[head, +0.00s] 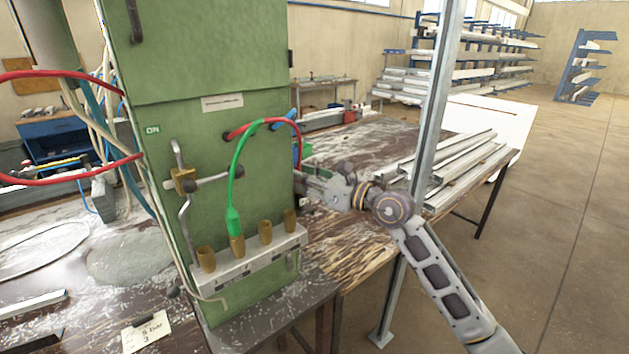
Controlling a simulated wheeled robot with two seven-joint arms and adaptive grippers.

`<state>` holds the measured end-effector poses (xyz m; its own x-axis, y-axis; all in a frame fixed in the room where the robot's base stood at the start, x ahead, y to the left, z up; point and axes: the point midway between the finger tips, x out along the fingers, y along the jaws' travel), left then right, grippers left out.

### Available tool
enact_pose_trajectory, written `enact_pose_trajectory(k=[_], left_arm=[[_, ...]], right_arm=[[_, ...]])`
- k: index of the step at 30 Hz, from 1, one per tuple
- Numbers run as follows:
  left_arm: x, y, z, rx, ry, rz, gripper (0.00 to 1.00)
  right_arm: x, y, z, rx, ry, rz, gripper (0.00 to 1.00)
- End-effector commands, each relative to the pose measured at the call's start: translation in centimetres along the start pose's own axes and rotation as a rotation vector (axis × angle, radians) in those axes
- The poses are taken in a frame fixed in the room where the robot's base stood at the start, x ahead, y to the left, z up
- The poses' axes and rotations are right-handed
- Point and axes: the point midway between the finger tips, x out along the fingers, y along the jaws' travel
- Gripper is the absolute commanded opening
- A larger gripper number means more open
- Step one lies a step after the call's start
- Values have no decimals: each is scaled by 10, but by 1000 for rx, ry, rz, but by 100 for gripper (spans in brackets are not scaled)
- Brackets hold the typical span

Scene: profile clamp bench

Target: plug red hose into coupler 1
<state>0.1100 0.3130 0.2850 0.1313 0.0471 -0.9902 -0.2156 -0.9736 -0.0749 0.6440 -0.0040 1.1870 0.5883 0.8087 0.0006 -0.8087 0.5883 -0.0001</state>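A red hose (284,121) leaves the green cabinet's front, arcs right behind the green hose (232,178) and drops at the cabinet's right edge towards my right gripper (303,183). Its end is not visible. My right gripper is beside that edge; its fingertips are too small and partly hidden to tell whether it is open or holds the hose. Several brass couplers stand in a row on a grey manifold (254,258); their numbers are unreadable. The green hose's end sits at the second coupler from the left (237,247). The leftmost coupler (206,258) is empty. My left gripper is not in view.
The green cabinet (195,110) has a brass valve with bent pipes (184,181) on its front. A blue hose (294,114) hangs at its right edge. A metal post (436,100) stands behind my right arm. Aluminium profiles (465,165) lie on the bench. Red tubing (60,75) loops at left.

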Motion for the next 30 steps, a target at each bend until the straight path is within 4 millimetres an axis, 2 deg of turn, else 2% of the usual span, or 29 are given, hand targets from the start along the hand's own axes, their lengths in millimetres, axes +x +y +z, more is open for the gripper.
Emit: enact_pose_trajectory(k=[6, 17, 18, 24, 25, 26, 30], left_arm=[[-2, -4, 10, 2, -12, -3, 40], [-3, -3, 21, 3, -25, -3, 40], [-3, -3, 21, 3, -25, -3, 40], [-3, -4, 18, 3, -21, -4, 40], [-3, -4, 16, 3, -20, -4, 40], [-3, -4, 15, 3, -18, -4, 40], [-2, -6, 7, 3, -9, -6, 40]], right_arm=[[14, 0, 0, 1, 0, 0, 26], [16, 0, 0, 0, 0, 0, 26], [16, 0, 0, 0, 0, 0, 24], [16, 0, 0, 0, 0, 0, 0], [16, 0, 0, 0, 0, 0, 0], [16, 0, 0, 0, 0, 0, 16], [16, 0, 0, 0, 0, 0, 0]])
